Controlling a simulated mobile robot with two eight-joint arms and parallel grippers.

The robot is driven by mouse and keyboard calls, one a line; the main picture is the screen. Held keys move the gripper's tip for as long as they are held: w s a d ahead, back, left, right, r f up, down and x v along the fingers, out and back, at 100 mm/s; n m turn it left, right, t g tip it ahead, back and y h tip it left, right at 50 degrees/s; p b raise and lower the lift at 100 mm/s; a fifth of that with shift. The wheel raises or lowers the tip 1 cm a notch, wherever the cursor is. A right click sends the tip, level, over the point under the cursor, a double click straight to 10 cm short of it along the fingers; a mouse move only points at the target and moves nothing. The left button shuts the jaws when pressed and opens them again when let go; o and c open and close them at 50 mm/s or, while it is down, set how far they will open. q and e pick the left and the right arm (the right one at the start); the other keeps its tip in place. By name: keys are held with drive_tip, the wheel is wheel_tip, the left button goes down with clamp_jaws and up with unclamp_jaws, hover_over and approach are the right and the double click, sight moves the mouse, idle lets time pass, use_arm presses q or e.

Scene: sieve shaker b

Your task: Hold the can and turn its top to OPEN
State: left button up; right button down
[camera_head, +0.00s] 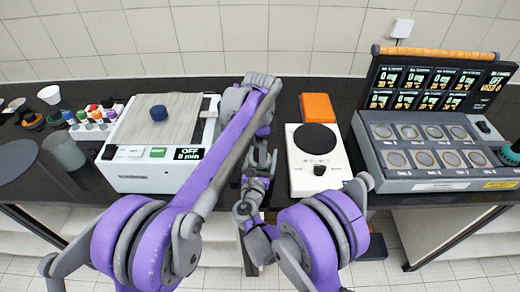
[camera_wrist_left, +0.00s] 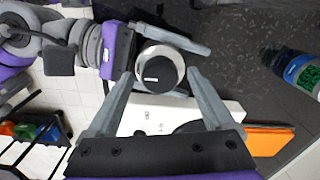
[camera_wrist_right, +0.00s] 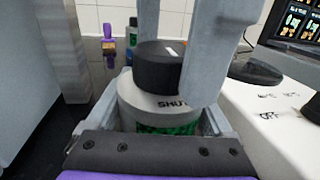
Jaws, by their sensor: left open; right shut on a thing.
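The can (camera_wrist_right: 150,113) has a pale top marked SHUT, a black knob (camera_wrist_right: 158,66) with a white mark, and green contents below. My right gripper (camera_wrist_right: 170,112) is shut on the can's body and holds it upright. My left gripper (camera_wrist_left: 160,78) is open above the can. In the right wrist view its fingers come down around the knob, one behind it and one at its right; I cannot tell whether they touch it. The left wrist view shows the knob (camera_wrist_left: 157,70) from above, between the fingers. In the head view my arms hide most of the can.
A white device (camera_head: 297,180) with a black round plate stands right of my grippers, an orange box (camera_head: 318,107) behind it. A white shaker (camera_head: 130,175) stands left, and a grey case (camera_head: 400,180) with displays far right. A blue-green container (camera_wrist_left: 300,72) shows in the left wrist view.

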use_arm(q)
drive_tip(key=shift+c, duration=0.2)
clamp_jaws()
idle(0.3)
drive_tip(key=shift+n, duration=0.4)
drive_tip(key=n, duration=0.3)
drive_tip(key=shift+n, duration=0.4)
drive_tip(key=n, duration=1.3)
drive_tip(key=shift+n, duration=0.3)
